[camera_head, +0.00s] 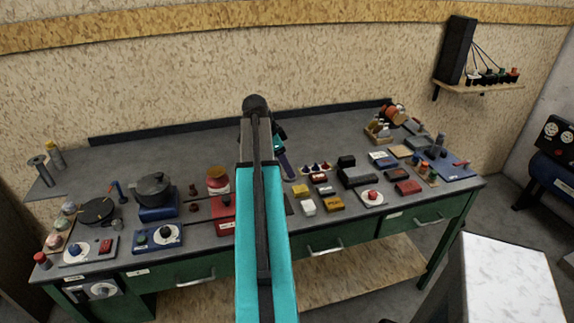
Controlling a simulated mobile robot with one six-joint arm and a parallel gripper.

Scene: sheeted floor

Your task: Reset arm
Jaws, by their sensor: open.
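My own arm (262,220), teal with a dark grey spine, rises through the middle of the picture to a black rounded joint (255,105). A small teal and dark part shows just right of the arm over the back of the workbench; I cannot tell what it is. I cannot make out my gripper's fingers, which may be hidden behind the arm. No object is seen held.
A grey workbench (340,145) with green drawers runs along the wall. A wall shelf (480,87) is upper right; a white-topped box (510,275) is lower right.

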